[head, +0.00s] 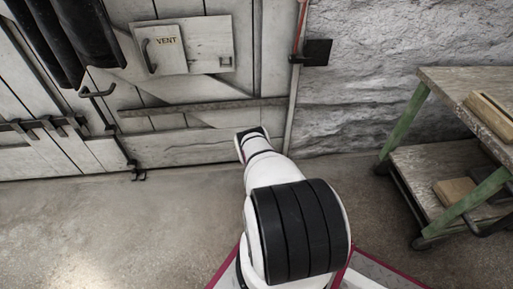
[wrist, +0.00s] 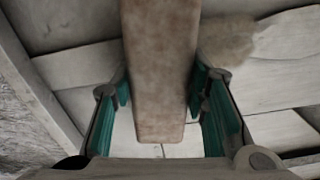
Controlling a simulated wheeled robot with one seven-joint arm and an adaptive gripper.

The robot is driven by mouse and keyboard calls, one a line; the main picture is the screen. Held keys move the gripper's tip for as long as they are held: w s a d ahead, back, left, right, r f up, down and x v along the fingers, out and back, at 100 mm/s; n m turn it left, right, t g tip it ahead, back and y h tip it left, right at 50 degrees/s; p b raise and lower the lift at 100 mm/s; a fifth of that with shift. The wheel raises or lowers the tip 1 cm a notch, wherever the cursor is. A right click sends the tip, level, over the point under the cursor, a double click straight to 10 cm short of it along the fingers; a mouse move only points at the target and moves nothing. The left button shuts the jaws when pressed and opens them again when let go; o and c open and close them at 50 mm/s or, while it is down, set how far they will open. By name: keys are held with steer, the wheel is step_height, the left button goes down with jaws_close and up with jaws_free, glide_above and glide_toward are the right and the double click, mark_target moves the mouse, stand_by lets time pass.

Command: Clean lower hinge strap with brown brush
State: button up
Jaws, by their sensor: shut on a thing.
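The brown brush (wrist: 160,70) shows as a long, blocky brown body in the wrist view. My gripper (wrist: 161,88) is shut on it, with its teal-lined fingers on either side. A fuzzy brown patch (wrist: 222,40) shows just right of the brush; I cannot tell whether it is bristles or dirt. In the head view, a long dark strap (head: 190,107), which looks like the lower hinge strap, runs across the lower plank door. My arm reaches toward the door's lower right, and hides my gripper and the brush there. Contact between brush and strap cannot be made out.
The door has a vent panel (head: 185,46) and a dark handle bar (head: 98,92). A rough stone wall (head: 365,60) is to the right. A green-legged workbench (head: 450,85) with wooden blocks stands at the right. The concrete floor (head: 120,220) at the left is clear.

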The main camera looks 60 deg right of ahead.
steer(key=shift+d+r+p, duration=0.15)
steer(key=shift+r+p, duration=0.55)
steer(key=shift+r, duration=0.35)
steer(key=shift+f, duration=0.1)
steer(key=shift+f+b, duration=1.1)
steer(key=shift+b, duration=0.15)
steer(key=shift+w+a+f+b, duration=0.1)
steer(key=shift+w+f+b, duration=0.05)
steer(key=shift+f+b, duration=0.3)
steer(key=shift+w+a+f+b, duration=0.1)
steer(key=shift+f+b, duration=0.1)
steer(key=shift+f, duration=0.35)
steer(key=shift+r, duration=0.15)
steer(key=shift+s+d+r+p, duration=0.1)
steer(key=shift+s+r+p, duration=0.05)
steer(key=shift+r+p, duration=0.85)
steer(key=shift+s+d+r+p, duration=0.1)
steer(key=shift+s+r+p, duration=0.05)
steer(key=shift+r+p, duration=0.8)
